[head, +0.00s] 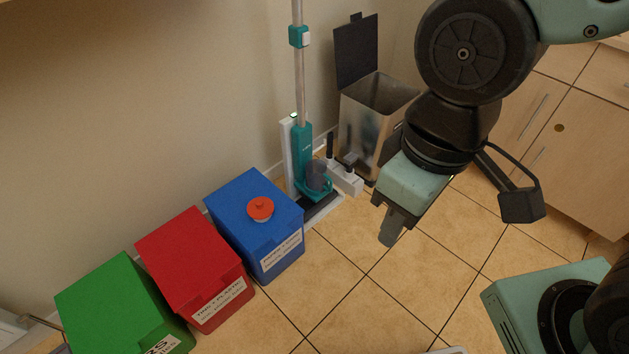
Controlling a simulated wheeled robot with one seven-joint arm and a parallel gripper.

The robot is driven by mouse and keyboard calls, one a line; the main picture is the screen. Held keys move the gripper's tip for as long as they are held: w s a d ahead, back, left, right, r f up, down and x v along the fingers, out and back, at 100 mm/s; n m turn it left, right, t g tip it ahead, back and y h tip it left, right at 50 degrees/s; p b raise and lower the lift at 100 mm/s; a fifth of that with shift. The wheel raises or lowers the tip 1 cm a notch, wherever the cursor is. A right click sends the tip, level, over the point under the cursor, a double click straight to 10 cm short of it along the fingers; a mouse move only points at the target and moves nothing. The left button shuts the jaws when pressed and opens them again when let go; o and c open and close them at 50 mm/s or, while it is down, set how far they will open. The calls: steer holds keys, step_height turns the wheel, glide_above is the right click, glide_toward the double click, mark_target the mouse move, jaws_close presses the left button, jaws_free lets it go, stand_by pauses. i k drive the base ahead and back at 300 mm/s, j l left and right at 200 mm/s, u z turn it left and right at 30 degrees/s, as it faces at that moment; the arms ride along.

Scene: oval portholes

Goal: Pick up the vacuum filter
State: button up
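A small orange-red round part with a raised knob and a pale rim below, which looks like the vacuum filter (261,208), lies on the lid of the blue bin (248,190). A teal upright vacuum (304,160) with a grey see-through cup stands against the wall behind the blue bin. My gripper (390,238) hangs over the tiled floor, right of the blue bin and apart from the orange-red part. Its fingers point down and are seen from the side, so the gap between them is hidden.
A red bin (194,268) and a green bin (122,308) stand in a row left of the blue bin. An open metal trash can (367,125) stands behind my gripper. Wooden cabinets (570,140) are at the right.

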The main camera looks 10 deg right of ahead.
mark_target(261, 208)
steer(key=i+l+u, duration=0.15)
steer(key=i+u, duration=0.25)
steer(key=i+l+u, duration=0.25)
steer(key=u, duration=0.15)
steer(key=i+l+u, duration=0.4)
steer(key=k+j, duration=0.05)
steer(key=k, duration=0.05)
